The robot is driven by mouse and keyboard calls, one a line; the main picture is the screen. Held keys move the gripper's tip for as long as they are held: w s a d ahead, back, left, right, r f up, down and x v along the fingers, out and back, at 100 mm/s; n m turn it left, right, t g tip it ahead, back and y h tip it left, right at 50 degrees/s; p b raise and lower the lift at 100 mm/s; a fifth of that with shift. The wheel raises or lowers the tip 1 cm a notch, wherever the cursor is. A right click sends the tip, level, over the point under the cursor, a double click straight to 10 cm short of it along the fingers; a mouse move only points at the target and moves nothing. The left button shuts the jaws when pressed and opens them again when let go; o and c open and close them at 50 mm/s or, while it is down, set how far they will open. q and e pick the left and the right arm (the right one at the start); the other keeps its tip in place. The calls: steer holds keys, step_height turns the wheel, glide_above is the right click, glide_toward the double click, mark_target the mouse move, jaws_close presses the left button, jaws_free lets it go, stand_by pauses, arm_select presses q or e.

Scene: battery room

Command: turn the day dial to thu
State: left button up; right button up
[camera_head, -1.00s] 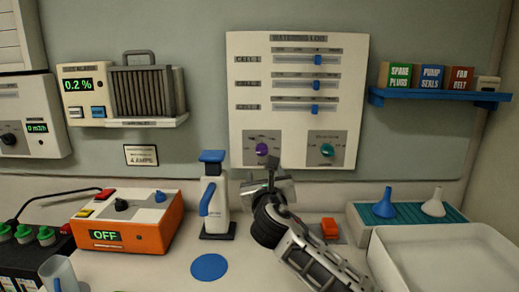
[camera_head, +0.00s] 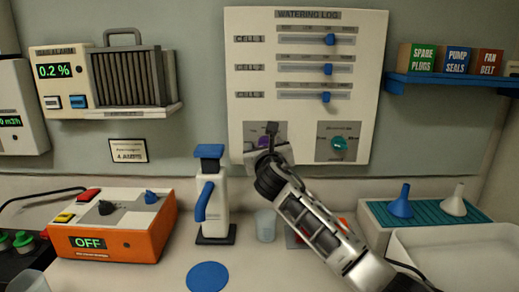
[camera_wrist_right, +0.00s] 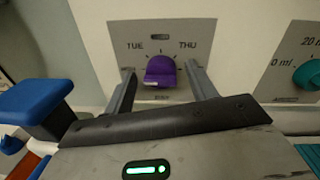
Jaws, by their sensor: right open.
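The purple day dial (camera_wrist_right: 160,71) sits on a grey plate low on the watering log panel (camera_head: 308,110). In the right wrist view its plate shows TUE at upper left and THU at upper right. The dial also shows in the head view (camera_head: 264,141), partly hidden by my gripper. My right gripper (camera_wrist_right: 158,82) is open, with one finger on each side of the dial. I cannot tell whether the fingers touch it. The dial's pointer mark is not clear. My left gripper is not in view.
A green dial (camera_head: 338,143) sits to the right on the same panel. Below stand a white and blue bottle (camera_head: 211,200), a clear cup (camera_head: 265,226) and an orange box (camera_head: 118,228) reading OFF. A blue shelf (camera_head: 445,82) is at right.

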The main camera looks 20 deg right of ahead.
steer(key=c, duration=1)
steer(key=shift+o, duration=0.2)
